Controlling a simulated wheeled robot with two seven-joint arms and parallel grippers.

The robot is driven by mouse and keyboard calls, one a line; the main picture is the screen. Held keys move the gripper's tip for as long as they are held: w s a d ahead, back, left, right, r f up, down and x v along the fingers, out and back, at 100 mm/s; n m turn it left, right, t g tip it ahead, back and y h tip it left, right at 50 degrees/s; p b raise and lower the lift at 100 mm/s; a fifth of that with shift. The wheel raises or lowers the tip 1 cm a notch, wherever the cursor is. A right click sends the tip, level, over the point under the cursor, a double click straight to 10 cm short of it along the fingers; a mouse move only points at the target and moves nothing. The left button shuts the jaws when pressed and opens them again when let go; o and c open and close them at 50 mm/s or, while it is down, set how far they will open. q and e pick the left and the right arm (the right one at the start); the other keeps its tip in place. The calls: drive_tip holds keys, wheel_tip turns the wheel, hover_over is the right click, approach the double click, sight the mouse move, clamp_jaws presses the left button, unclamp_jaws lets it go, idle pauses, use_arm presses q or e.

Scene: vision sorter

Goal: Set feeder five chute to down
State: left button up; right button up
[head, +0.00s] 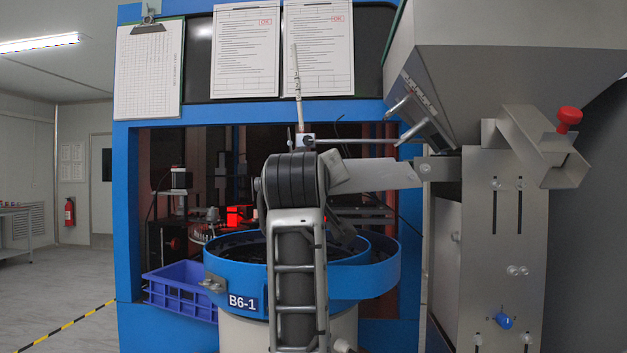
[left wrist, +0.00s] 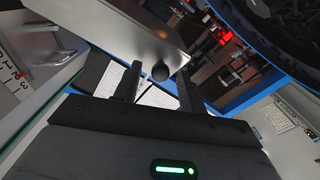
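A grey sheet-metal chute (head: 375,175) runs from the hopper side toward the blue bowl feeder (head: 385,272). The bowl's label reads B6-1; I see no label for five. In the left wrist view a metal trough or panel (left wrist: 105,38), likely this chute, crosses the upper left. A dark round knob (left wrist: 160,71) shows by its end. My left gripper (left wrist: 159,84) is open, with a finger on each side of the knob in the picture. I cannot tell whether they touch it. In the head view my arm hides most of this gripper. My right gripper is not in view.
A steel hopper (head: 510,70) with a gate handle (head: 400,105) stands at right. A red knob (head: 568,118) and a blue knob (head: 505,321) sit on its stand. A blue crate (head: 180,292) is left of the bowl. The blue machine frame (head: 128,200) surrounds the opening behind.

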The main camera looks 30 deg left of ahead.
use_arm(q)
drive_tip(key=b+v, duration=0.2)
drive_tip(key=v, duration=1.4)
drive_tip(key=shift+b, duration=0.4)
drive_tip(key=shift+c, duration=0.3)
